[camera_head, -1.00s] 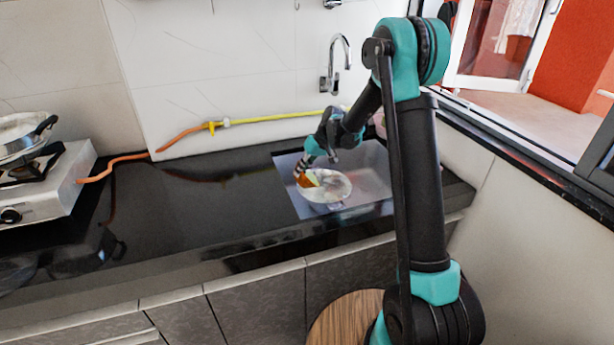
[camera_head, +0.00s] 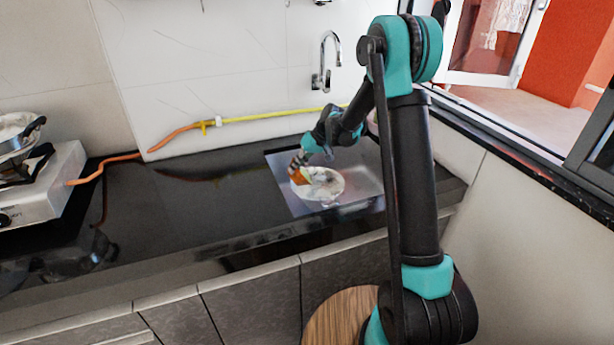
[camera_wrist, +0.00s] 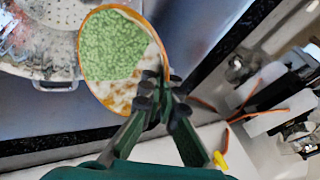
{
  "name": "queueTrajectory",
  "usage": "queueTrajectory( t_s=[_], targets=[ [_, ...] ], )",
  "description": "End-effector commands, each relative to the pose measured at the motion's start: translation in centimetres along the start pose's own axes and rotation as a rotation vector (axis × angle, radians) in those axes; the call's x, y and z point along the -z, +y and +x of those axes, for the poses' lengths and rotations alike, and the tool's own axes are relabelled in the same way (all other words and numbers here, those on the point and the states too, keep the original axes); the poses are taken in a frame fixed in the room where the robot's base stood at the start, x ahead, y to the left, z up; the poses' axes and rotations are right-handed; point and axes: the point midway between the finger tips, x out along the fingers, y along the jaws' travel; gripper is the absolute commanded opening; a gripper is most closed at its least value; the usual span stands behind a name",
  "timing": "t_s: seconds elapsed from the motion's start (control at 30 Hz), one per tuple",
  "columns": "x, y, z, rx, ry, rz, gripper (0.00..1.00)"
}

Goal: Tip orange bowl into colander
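The orange bowl (camera_wrist: 146,84) is tilted in my gripper. Its orange rim circles a mottled white and brown inside, and a mass of green, pea-like pieces (camera_wrist: 112,48) covers much of it. My gripper (camera_wrist: 159,92) is shut on the bowl's near rim in the wrist view. The pale, perforated colander (camera_wrist: 68,12) with a side handle is at the upper left there, partly hidden by the bowl. In the head view the colander (camera_head: 330,189) sits in the sink, and the small bowl (camera_head: 299,178) hangs over its left edge under my gripper (camera_head: 297,163).
The steel sink (camera_head: 366,180) surrounds the colander, with a tap (camera_head: 326,65) behind it. A yellow and orange hose (camera_head: 262,117) runs along the wall. A stove (camera_head: 48,190) stands at the left. The black counter (camera_head: 180,205) between is mostly clear.

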Motion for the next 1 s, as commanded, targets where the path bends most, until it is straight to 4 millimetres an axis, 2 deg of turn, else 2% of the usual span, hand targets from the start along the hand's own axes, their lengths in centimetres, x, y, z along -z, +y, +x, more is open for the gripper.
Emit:
queueTrajectory(
  t_s=[0.4, 1.0],
  targets=[
    [0.0, 0.5, -1.0, 0.092, 0.034, 0.018, 0.00],
    [0.0, 0.5, -1.1, 0.103, 0.039, 0.019, 0.00]
  ],
)
